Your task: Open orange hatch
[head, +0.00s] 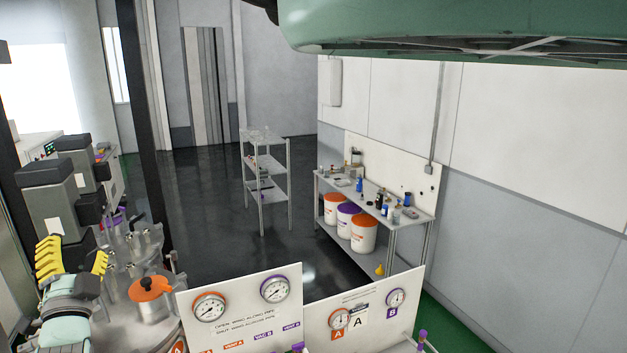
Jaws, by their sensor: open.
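The orange hatch (150,288) is an orange lid with a dark knob on top of a short metal neck. It stands on the rounded metal vessel (113,318) at the lower left. It appears to lie flat on the neck. My gripper (76,250), with yellow ribbed fingers, is left of the hatch in the picture. Its fingers are spread, with nothing seen between them. It does not appear to touch the hatch. The lower edge of the picture cuts off part of the vessel.
Grey motor housings (52,205) and metal fittings stand behind my gripper. A dark post (147,150) rises behind the hatch. A gauge panel (240,310) stands right of it. A workbench (410,215) with buckets and a shelf rack (265,165) are farther back, with open floor around.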

